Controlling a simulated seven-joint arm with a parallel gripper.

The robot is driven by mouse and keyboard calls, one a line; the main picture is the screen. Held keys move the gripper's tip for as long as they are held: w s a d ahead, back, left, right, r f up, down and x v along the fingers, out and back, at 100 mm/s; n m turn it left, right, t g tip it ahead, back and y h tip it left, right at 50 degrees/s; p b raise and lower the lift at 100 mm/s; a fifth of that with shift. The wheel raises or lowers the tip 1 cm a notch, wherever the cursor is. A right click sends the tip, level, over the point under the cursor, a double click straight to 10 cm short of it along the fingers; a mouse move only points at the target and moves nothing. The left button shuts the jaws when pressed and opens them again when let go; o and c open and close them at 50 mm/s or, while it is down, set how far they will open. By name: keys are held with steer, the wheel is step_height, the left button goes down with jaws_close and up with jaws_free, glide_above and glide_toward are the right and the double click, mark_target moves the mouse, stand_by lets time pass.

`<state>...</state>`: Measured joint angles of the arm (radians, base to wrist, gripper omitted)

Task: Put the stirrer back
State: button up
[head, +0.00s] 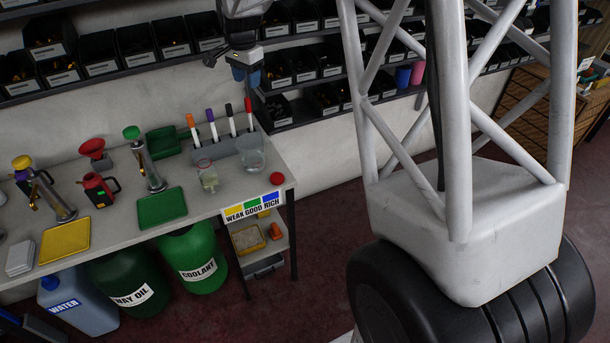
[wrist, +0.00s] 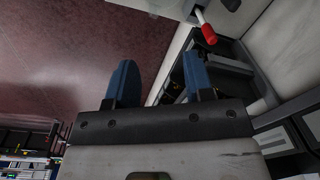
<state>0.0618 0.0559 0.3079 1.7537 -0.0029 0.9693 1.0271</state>
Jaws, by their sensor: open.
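My gripper (head: 247,79) is at the top centre in the head view, in front of the wall shelves and above the back of the bench. In the wrist view my gripper (wrist: 159,62) shows two blue fingers spread apart with nothing between them. I cannot pick out the stirrer for certain. A white stick with a red end (wrist: 208,34) shows at the top right in the wrist view, apart from the fingers; I cannot tell whether it is the stirrer or a marker. A grey rack (head: 222,146) holds several capped markers. A clear beaker (head: 251,154) stands at the rack's right end.
A small glass jar (head: 208,178) and a red round object (head: 277,178) are near the bench's right end. Green (head: 162,208) and yellow (head: 65,242) trays lie left. Shelves with black bins (head: 172,40) line the wall behind. Open floor lies right of the bench.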

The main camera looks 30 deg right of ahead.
steer(key=s+a+r+n+t, duration=0.1)
steer(key=s+r+n, duration=0.15)
steer(key=s, duration=0.85)
steer(key=s+a+r+n, duration=0.1)
steer(key=s+r+n, duration=0.15)
steer(key=s, duration=0.95)
steer(key=s+a+r+n+t, duration=0.15)
steer(key=s+n, duration=0.25)
steer(key=s, duration=0.7)
steer(key=s+f+n, duration=0.2)
steer(key=s+n, duration=0.1)
steer(key=s, duration=0.8)
steer(key=shift+s+a+f, duration=0.3)
steer(key=shift+s+a, duration=0.05)
steer(key=shift+a, duration=0.05)
steer(key=shift+g, duration=0.25)
